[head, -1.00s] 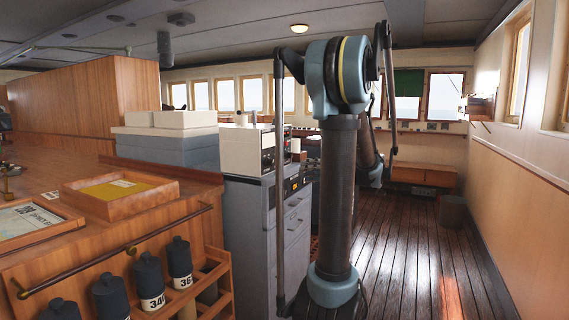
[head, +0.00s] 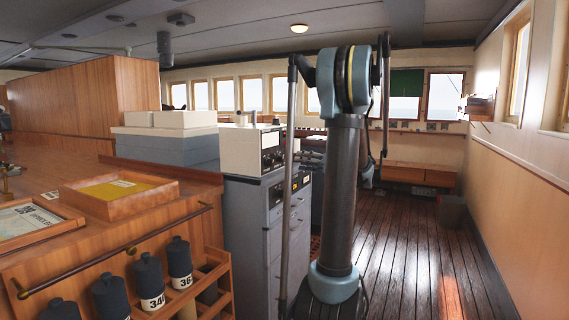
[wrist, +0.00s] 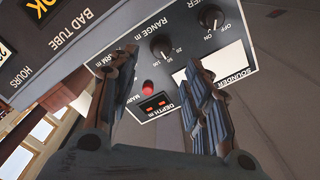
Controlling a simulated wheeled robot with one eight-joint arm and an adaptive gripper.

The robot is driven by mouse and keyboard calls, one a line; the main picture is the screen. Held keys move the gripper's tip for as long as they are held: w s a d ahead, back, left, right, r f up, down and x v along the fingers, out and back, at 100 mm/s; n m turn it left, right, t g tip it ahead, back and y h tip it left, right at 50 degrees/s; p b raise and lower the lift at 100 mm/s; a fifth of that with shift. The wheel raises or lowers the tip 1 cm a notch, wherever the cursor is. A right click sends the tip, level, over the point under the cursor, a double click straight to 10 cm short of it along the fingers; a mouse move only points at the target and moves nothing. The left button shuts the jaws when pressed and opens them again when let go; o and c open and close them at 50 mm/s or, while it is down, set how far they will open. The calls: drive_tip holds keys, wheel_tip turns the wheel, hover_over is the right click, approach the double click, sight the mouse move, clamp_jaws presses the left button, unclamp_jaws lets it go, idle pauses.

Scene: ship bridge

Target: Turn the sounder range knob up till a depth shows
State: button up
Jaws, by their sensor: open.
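The sounder panel (wrist: 187,67) fills the middle of the wrist view, tilted. Its dark range knob (wrist: 161,47) shows between my fingertips, with a white pointer mark and printed numbers around it. I cannot tell if the fingers touch it. My gripper (wrist: 160,60) is open, one finger on each side. The depth display (wrist: 154,105) is a small dark window with short red marks and no readable number. In the head view the white sounder box (head: 238,150) stands on a grey cabinet; my gripper is not clear there.
A second knob (wrist: 210,16), marked power, and a red button (wrist: 148,88) sit near the range knob. A neighbouring panel reads BAD TUBE (wrist: 100,17). The grey cabinet (head: 246,225) stands beside a wooden counter (head: 120,222). The plank floor (head: 410,240) at the right is open.

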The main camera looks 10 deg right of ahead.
sight(283, 159)
drive_tip(key=x, duration=0.9)
clamp_jaws()
